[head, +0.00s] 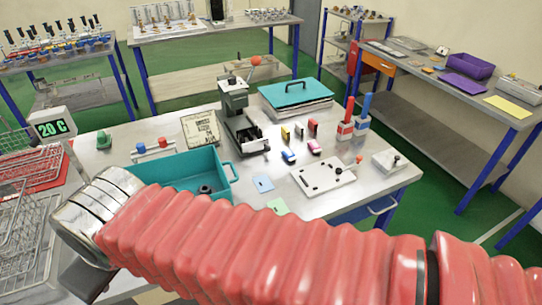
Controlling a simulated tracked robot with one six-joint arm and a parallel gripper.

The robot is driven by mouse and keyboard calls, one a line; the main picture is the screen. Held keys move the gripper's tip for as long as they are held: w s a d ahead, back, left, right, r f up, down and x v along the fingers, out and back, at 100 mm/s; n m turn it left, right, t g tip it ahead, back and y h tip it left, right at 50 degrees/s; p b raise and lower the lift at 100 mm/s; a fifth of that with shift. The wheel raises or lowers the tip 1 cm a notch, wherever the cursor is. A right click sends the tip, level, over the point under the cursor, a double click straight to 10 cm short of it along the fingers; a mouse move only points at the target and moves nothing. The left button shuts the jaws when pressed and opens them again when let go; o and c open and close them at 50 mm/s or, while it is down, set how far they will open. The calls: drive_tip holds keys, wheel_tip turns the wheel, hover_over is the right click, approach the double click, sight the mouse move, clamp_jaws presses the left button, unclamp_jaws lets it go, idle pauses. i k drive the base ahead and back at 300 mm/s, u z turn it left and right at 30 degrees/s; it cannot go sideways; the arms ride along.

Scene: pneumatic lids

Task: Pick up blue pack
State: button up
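A small blue pack (288,157) with a pale side lies on the metal table, right of the grey press-like device (238,115). A similar pink pack (314,146) lies to its right. Small yellow (285,133) and dark red (312,127) pieces stand just behind them. My arm, in a red ribbed sleeve, crosses the front of the view and ends in a metal wrist at the left. Only a dark part of my gripper (84,282) shows at the lower left, well away from the blue pack. Its fingertips cannot be made out.
A teal open bin (228,171) stands between my arm and the device. A teal-lidded box (295,90) is behind the packs. Red and blue bottle-like items (346,122) stand to the right. A white plate (322,177) and paper notes (262,184) lie in front. Wire baskets (30,165) are at left.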

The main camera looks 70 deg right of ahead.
sight(288, 154)
drive_tip(key=u, duration=0.85)
drive_tip(key=k, duration=1.75)
drive_tip(key=z, duration=1)
drive_tip(key=i, duration=0.4)
drive_tip(key=z, duration=0.1)
